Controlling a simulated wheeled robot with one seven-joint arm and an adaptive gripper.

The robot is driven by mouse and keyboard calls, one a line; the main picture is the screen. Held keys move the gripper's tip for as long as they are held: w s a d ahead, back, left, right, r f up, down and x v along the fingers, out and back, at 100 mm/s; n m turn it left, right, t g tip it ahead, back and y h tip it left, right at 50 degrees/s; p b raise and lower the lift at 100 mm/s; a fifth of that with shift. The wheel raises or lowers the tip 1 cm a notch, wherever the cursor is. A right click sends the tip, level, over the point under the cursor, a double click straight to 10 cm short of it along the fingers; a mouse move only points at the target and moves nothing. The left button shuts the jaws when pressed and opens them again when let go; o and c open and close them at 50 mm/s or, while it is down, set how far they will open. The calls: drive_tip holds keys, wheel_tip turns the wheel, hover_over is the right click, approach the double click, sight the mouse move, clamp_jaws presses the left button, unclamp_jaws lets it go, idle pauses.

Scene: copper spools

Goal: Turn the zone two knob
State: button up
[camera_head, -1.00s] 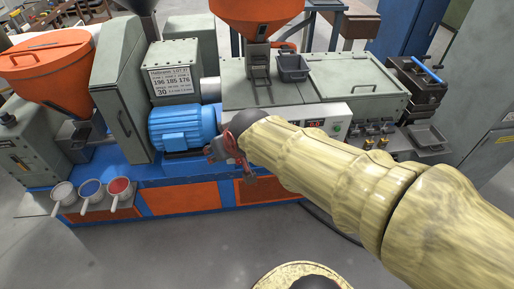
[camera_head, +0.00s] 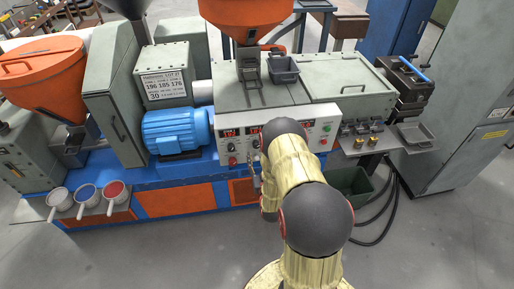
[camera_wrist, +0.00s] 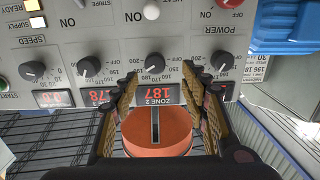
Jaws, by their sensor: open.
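The zone two knob (camera_wrist: 155,63) is a black dial with a white scale, upside down in the wrist view. Beside it a red ZONE 2 display (camera_wrist: 157,93) reads 187. My gripper (camera_wrist: 159,80) is open, with one finger on each side of that display and the fingertips near the knob. Nothing is held between the fingers; whether they touch the panel is unclear. In the head view, the control panel (camera_head: 323,129) is partly covered by my arm, and my gripper (camera_head: 256,182) is mostly hidden.
Neighbouring knobs (camera_wrist: 87,66) and (camera_wrist: 222,61) sit close on either side. A lot sign (camera_head: 165,86) reads 196 185 176. A blue motor (camera_head: 177,131) stands left of the panel. A bin (camera_head: 349,181) and cables lie below right.

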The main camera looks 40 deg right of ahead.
sight(257, 147)
drive_tip(key=shift+h, duration=0.3)
drive_tip(key=x, duration=0.3)
drive_tip(key=b+x, duration=0.1)
drive_tip(key=x, duration=0.2)
drive_tip(key=shift+w+d+f, duration=0.15)
drive_tip(key=shift+d+f, duration=0.1)
drive_tip(key=shift+d, duration=0.25)
drive_tip(key=shift+c, duration=0.8)
drive_tip(key=c, duration=1)
